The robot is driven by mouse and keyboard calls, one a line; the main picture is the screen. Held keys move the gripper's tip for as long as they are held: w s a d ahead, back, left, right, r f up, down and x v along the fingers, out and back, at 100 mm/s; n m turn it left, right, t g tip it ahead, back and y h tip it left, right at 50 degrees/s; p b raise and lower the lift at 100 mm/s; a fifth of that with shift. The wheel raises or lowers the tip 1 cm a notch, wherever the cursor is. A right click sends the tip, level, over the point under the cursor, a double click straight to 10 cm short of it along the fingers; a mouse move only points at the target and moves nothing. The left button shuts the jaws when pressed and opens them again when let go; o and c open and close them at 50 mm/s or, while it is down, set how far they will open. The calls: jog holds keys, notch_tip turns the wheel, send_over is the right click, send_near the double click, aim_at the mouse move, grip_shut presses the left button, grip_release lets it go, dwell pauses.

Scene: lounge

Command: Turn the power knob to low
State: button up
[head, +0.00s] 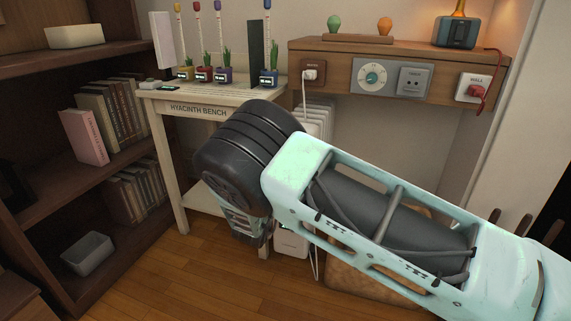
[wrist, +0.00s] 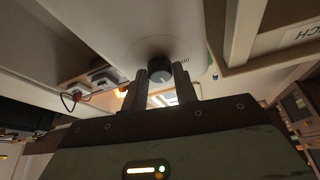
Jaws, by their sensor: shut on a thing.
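The power knob (wrist: 160,66) is a dark round knob on a pale panel (wrist: 165,25), seen close up in the wrist view. My gripper (wrist: 159,78) has one finger on each side of it and is shut on it. The print around the knob is only partly visible, and I cannot read its setting. In the head view my arm hides the knob and the fingertips. A white ribbed heater (head: 319,114) shows behind my arm, and its white lower part (head: 291,243) shows below.
The hyacinth bench (head: 198,109) with several potted plants stands beside my wrist. A wooden wall shelf (head: 333,84) carries a round dial (head: 371,76), sockets and a plugged-in white cord (head: 304,103). A dark bookcase (head: 110,62) stands at left. Floor (head: 190,275) is clear at front left.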

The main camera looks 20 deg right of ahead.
jog(key=shift+a+f+m+g+h, duration=0.1)
jog(key=shift+m+g+h, duration=0.2)
jog(key=shift+m, duration=0.3)
jog(key=o, duration=1)
jog(key=shift+c, duration=0.2)
jog(key=p+v, duration=0.4)
jog(key=v, duration=1.3)
jog(key=shift+s+p, duration=0.2)
jog(key=shift+p, duration=0.15)
